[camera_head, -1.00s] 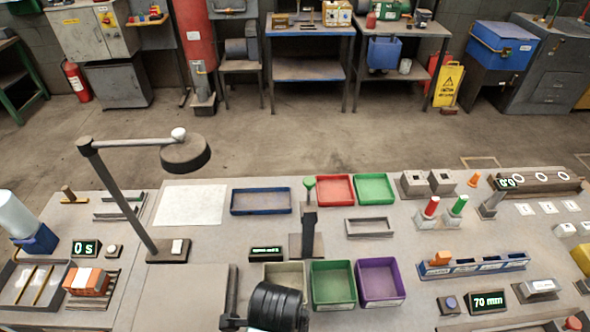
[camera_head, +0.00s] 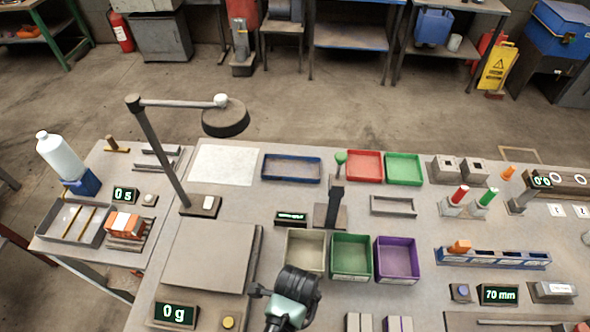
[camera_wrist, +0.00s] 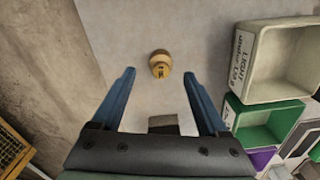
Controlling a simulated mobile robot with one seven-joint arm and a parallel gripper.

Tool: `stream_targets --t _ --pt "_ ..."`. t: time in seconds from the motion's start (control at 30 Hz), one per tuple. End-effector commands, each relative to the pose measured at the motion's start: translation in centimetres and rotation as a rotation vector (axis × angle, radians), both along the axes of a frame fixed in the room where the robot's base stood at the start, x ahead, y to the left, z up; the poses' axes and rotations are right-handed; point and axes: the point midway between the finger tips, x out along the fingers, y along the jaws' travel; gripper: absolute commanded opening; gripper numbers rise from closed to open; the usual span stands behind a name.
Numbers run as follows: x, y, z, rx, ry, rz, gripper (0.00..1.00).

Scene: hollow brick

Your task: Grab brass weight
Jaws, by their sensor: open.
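The brass weight (camera_wrist: 160,64) is a small, round, knobbed piece with dark marking on top. It stands on the grey bench in the wrist view, beyond my fingertips and about midway between them. My gripper (camera_wrist: 160,78) is open, its two blue fingers apart with nothing held. In the head view my dark wrist hides the fingers, and I cannot make out the brass weight for sure. A small yellow round piece (camera_head: 228,322) shows there beside the 0 g display (camera_head: 177,313), perhaps a button.
A beige bin (camera_wrist: 250,85) labelled LIGHT stands right of the fingers, with green (camera_head: 352,277) and purple bins (camera_head: 415,280) beside it. A grey block (camera_wrist: 163,124) sits low between the fingers. Floor shows left of the bench edge. A lamp (camera_head: 225,118) stands at the back left.

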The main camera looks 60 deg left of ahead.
Motion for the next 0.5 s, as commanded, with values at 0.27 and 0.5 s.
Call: stream_targets --t 0.27,0.5 --pt "0.0 0.1 -3.1 -0.001 0.001 0.001 0.77" --pt "0.1 0.1 -3.7 0.001 -0.001 0.000 0.77"
